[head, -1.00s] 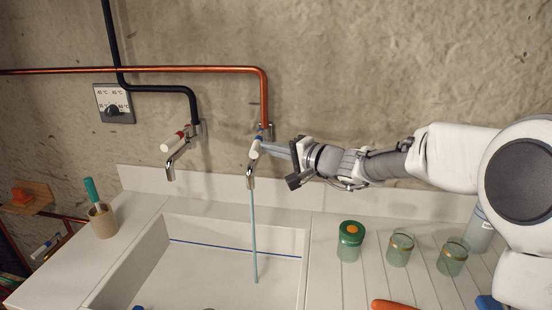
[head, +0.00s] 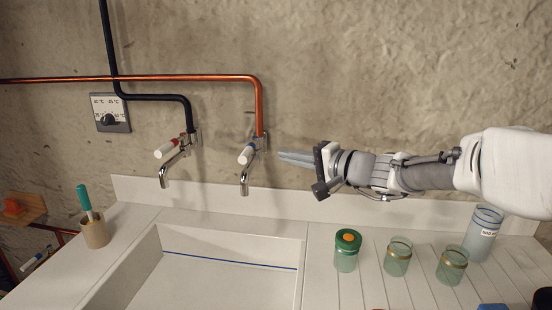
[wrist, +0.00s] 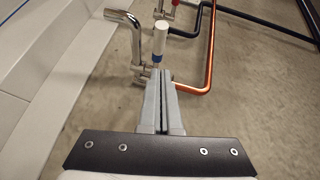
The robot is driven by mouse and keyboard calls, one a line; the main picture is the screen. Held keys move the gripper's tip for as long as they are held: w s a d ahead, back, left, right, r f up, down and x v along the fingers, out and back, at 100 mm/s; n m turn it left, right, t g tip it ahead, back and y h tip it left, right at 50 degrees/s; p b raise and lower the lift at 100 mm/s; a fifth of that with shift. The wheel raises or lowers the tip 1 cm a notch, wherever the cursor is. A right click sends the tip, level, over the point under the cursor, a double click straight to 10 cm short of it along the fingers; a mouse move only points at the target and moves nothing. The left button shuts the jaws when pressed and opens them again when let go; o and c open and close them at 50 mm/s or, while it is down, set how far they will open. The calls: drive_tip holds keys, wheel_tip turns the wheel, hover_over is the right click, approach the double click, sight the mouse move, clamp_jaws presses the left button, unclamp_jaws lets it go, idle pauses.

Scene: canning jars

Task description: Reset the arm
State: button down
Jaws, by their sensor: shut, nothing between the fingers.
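My gripper (head: 282,157) is shut and empty. It points left, a short gap to the right of the blue-marked tap (head: 247,153) in the head view. That tap has a white handle and a chrome spout, and no water runs from it. In the wrist view my gripper's fingers (wrist: 162,75) lie together, with the blue-marked tap's white handle (wrist: 160,38) just beyond their tips. The red-marked tap (head: 167,149) is further left on the wall.
A white sink (head: 205,270) is below the taps. A green-lidded jar (head: 346,252), two open jars (head: 397,258) (head: 452,266) and a labelled bottle (head: 483,234) stand on the drainboard. A brush cup (head: 95,231) stands left. A temperature dial (head: 110,112) is on the wall.

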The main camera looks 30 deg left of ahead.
drive_tip(key=s+d+f+h+p, duration=0.1)
drive_tip(key=s+d+h, duration=0.4)
drive_tip(key=d, duration=0.8)
drive_tip(key=s+d+f+n+h+p, duration=0.1)
drive_tip(key=s+d+h, duration=0.4)
drive_tip(key=s+d, duration=0.7)
drive_tip(key=s+d+f+t+h+p, duration=0.1)
drive_tip(key=s+d+f+h+p, duration=0.1)
drive_tip(key=s+d+h, duration=0.3)
drive_tip(key=s+d+f, duration=0.1)
drive_tip(key=s+d, duration=0.3)
drive_tip(key=d, duration=0.6)
drive_tip(key=shift+n+h+p, duration=0.3)
drive_tip(key=shift+h+p, duration=0.05)
drive_tip(key=shift+h, duration=0.05)
drive_tip(key=shift+f, duration=0.1)
